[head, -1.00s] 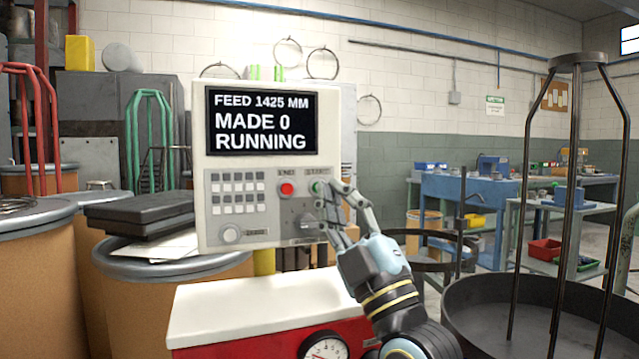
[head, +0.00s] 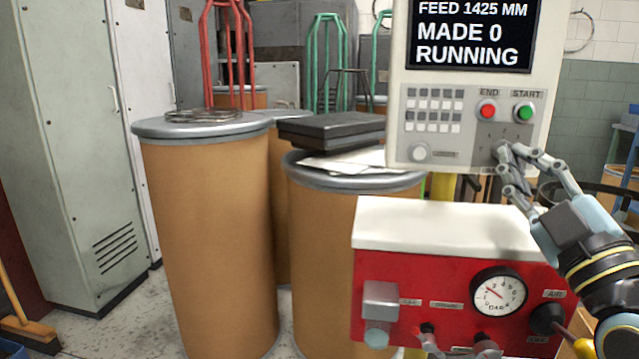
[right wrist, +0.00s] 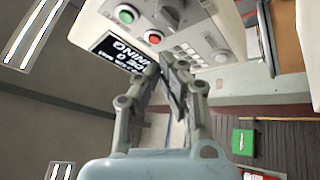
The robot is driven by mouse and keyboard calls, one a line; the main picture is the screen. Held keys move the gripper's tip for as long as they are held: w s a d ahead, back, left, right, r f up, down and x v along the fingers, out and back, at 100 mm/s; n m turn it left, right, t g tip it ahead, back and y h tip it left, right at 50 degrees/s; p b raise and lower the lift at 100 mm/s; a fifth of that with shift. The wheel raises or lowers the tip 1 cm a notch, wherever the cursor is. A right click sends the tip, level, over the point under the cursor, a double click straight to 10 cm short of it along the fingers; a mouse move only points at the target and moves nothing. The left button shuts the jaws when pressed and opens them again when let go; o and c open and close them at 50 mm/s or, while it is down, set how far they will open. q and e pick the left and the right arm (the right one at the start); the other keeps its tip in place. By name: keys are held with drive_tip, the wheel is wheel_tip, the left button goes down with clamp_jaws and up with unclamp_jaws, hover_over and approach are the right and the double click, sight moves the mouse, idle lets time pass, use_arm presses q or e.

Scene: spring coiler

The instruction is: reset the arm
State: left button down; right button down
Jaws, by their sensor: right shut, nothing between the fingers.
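My right gripper (head: 508,172) is in front of the lower right part of the control panel (head: 396,128), below the green START button (head: 524,112) and the red END button (head: 487,109). Its fingers are together with nothing between them. In the right wrist view the gripper (right wrist: 172,72) points at the panel face, with the green button (right wrist: 126,14) and red button (right wrist: 152,37) beyond the fingertips. The screen (head: 470,32) reads FEED 1425 MM, MADE 0, RUNNING. My left gripper is not in view.
A red and white unit (head: 440,225) with a gauge (head: 498,292) and knobs stands below the panel. Brown drums (head: 215,235) stand left of it, one bearing a black case (head: 330,131) and papers. A grey cabinet (head: 75,120) is at far left. Bare floor shows between cabinet and drums.

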drive_tip(key=f+g, duration=0.2)
drive_tip(key=f, duration=0.1)
drive_tip(key=s+a+f+m+g, duration=0.1)
drive_tip(key=f+g, duration=0.1)
drive_tip(key=f, duration=0.1)
drive_tip(key=s+a+f+m+g, duration=0.1)
drive_tip(key=f+g, duration=0.1)
drive_tip(key=f, duration=0.2)
drive_tip(key=shift+a+f+y, duration=0.1)
drive_tip(key=shift+a+y, duration=0.1)
drive_tip(key=shift+y, duration=0.1)
drive_tip(key=s+d+f+m+g+h, duration=0.1)
drive_tip(key=s+f+m+g+h, duration=0.1)
drive_tip(key=s+f+m+g, duration=0.75)
drive_tip(key=s+d+f+n+g+h, duration=0.15)
drive_tip(key=s+f+g, duration=0.45)
drive_tip(key=s, duration=0.9)
drive_tip(key=s+d+f+m, duration=0.1)
drive_tip(key=s+f, duration=0.1)
drive_tip(key=f, duration=1.3)
drive_tip(key=s+d+f, duration=0.2)
drive_tip(key=f, duration=1.2)
drive_tip(key=s+f+g, duration=0.1)
drive_tip(key=s+f, duration=1.2)
drive_tip(key=s, duration=0.4)
drive_tip(key=shift+s+d+m, duration=0.25)
drive_tip(key=shift+d+m, duration=0.05)
drive_tip(key=shift+d, duration=0.05)
drive_tip(key=shift+y, duration=0.25)
